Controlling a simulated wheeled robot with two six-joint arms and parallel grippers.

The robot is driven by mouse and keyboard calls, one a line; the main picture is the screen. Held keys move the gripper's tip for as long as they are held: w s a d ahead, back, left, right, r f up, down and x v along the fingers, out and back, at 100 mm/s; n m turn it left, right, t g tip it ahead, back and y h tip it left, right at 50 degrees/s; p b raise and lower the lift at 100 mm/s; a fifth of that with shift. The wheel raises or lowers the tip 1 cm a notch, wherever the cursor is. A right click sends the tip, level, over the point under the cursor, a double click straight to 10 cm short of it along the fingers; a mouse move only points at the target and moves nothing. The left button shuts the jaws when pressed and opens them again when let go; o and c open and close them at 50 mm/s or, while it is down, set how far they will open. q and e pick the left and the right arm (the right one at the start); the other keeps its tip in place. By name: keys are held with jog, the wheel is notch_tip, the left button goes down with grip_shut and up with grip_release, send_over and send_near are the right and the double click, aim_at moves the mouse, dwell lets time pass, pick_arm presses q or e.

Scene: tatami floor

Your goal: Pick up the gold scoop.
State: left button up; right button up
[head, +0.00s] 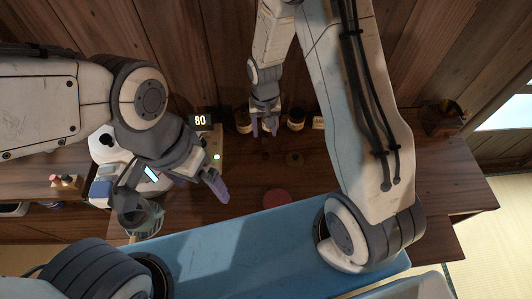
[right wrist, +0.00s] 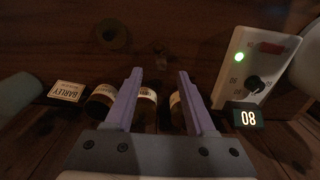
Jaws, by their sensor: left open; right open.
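I cannot clearly make out a gold scoop. A small round brownish-gold thing (head: 294,159) lies on the dark wood table; it also shows in the right wrist view (right wrist: 111,34), too dark to name surely. My right gripper (head: 265,128) is open and empty, pointing down near a row of jars, apart from the round thing. Its two purple fingers (right wrist: 155,100) show in the right wrist view, with a labelled jar (right wrist: 146,103) seen between them. My left gripper (head: 216,182) is open near the control panel, its finger gap partly hidden by its angle.
Other jars (head: 296,118) (right wrist: 177,107) and a BARLEY card (right wrist: 66,91) stand along the back. A panel with a green light (head: 216,156) and an "80" display (head: 200,120) are at left. A red disc (head: 276,197) lies nearer. A glass jug (head: 140,217) stands front left.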

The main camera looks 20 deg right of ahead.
aim_at(265, 139)
notch_tip(265, 139, down, 3)
jog(key=shift+s+f+p, duration=0.1)
jog(key=shift+f+p, duration=0.05)
jog(key=shift+p, duration=0.6)
jog(key=shift+f, duration=0.75)
grip_shut()
